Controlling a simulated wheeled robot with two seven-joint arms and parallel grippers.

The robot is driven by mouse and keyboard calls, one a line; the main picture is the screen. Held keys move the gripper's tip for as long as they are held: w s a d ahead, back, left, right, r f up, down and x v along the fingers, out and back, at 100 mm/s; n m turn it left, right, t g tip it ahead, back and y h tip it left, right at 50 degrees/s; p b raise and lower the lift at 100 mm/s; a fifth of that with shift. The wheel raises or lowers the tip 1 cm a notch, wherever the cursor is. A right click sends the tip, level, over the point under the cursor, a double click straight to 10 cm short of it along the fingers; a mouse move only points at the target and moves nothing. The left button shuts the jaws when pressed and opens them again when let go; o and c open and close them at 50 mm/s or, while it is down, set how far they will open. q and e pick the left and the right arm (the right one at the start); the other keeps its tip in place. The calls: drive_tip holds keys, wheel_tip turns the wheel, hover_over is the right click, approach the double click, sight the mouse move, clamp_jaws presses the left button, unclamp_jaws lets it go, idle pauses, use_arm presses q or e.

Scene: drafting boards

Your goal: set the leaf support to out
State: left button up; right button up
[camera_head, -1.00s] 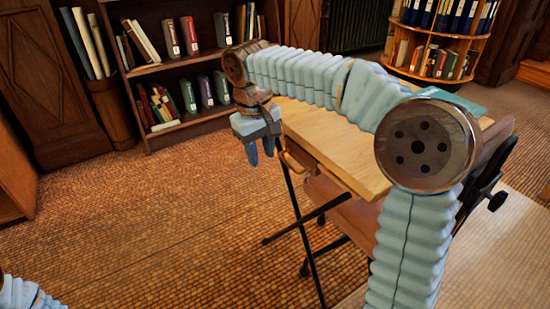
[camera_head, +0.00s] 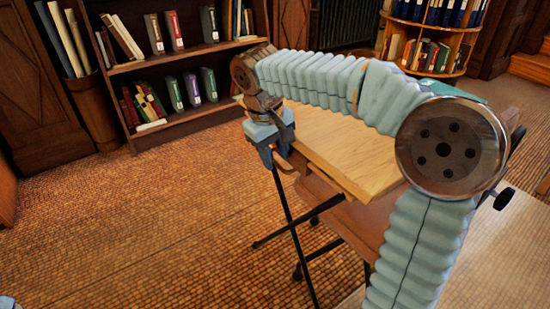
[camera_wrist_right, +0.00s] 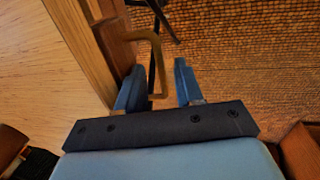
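The drafting table has a pale wooden leaf (camera_head: 345,140); its edge also fills the left of the right wrist view (camera_wrist_right: 40,75). A brown, bent bar (camera_wrist_right: 154,50), which looks like the leaf support, sticks out from under the leaf's edge. My right gripper (camera_wrist_right: 159,68) is open, with the bar's downturned end between its blue fingers, nearer the left one. I cannot tell whether they touch. In the head view my right gripper (camera_head: 267,157) is at the table's left edge and mostly hides the bar.
Thin black table legs (camera_head: 290,235) stand below my right gripper. A bookcase (camera_head: 185,62) stands behind at the left, and a round book stand (camera_head: 430,38) at the back right. The tiled floor (camera_head: 130,220) at the left is clear.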

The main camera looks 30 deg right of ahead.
drive_tip(key=shift+f, duration=0.25)
clamp_jaws()
idle(1.4)
